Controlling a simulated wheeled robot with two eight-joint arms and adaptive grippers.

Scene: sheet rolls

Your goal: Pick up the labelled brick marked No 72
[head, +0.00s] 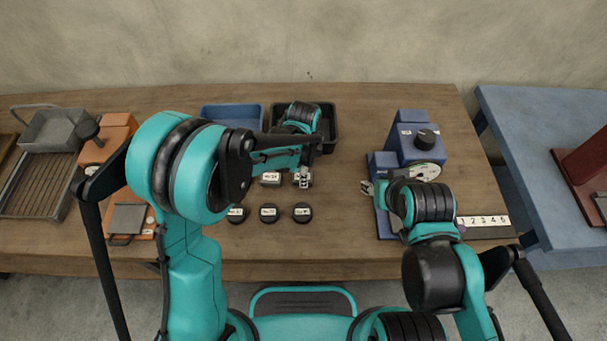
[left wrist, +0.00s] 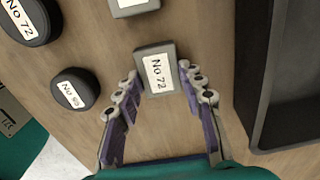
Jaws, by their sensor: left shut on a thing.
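The labelled brick marked No 72 (left wrist: 158,72) is a grey block with a white label, seen between the fingertips in the left wrist view. My left gripper (left wrist: 160,82) is shut on it; in the head view the gripper (head: 304,180) is low over the table, just in front of the dark bin, and largely hides the brick. A dark round piece, also marked No 72 (left wrist: 30,20), lies at the upper left of the left wrist view. My right gripper (head: 368,188) is by the blue machine at the right; its fingers are too small to judge.
Another labelled brick (head: 270,180) lies left of the gripper. A row of black round pieces (head: 268,213) lies nearer the front. A blue bin (head: 232,116) and a dark bin (head: 332,126) stand behind. The blue machine (head: 412,150) stands right.

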